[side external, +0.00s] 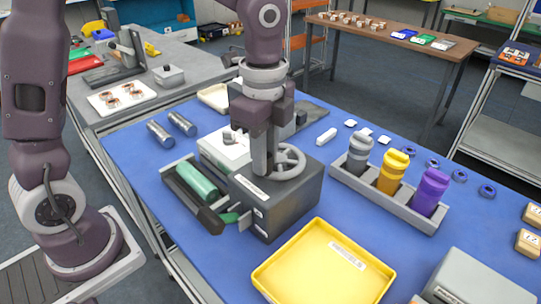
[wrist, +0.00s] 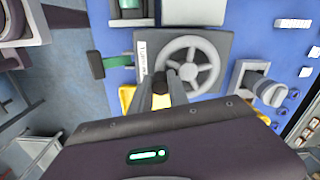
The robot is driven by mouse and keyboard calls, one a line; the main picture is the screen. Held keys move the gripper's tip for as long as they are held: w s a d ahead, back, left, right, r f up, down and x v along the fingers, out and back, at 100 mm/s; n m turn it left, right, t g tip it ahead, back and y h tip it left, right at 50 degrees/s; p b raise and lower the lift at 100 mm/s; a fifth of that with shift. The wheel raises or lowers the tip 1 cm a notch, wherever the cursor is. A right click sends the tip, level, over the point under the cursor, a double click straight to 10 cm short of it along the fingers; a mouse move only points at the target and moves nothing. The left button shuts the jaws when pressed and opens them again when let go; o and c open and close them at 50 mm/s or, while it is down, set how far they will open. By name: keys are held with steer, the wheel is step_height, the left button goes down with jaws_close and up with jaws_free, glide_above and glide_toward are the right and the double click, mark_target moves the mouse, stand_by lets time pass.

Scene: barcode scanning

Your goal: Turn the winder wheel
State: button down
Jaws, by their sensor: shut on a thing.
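The winder wheel (side external: 289,163) is a grey spoked wheel lying flat on top of a dark grey box (side external: 278,200) with a white label. In the wrist view the wheel (wrist: 203,65) shows its hub and spokes. My gripper (side external: 264,168) points down at the wheel's left side in the side view. The exact contact is partly hidden by the fingers.
A green roll (side external: 196,181) lies in a dark tray left of the box. A yellow tray (side external: 325,270) is in front. A grey rack (side external: 390,190) with grey, yellow and purple bottles stands at right. Two metal cylinders (side external: 160,134) lie at back left on the blue mat (side external: 135,160).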

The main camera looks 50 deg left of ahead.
steer(key=shift+a+m, duration=0.4)
steer(key=shift+m, duration=0.7)
steer(key=shift+a, duration=0.1)
steer(key=c, duration=1.3)
jaws_free()
steer(key=shift+o, duration=0.2)
step_height(320, 180, up, 7)
steer(key=s+a+n+t, duration=0.2)
steer(key=s+a+n, duration=0.1)
steer(key=s+n, duration=0.5)
steer(key=s+a+n+t, duration=0.3)
steer(key=s+n, duration=0.6)
steer(key=shift+a+r+n+t, duration=0.15)
steer(key=shift+a+n+t, duration=0.15)
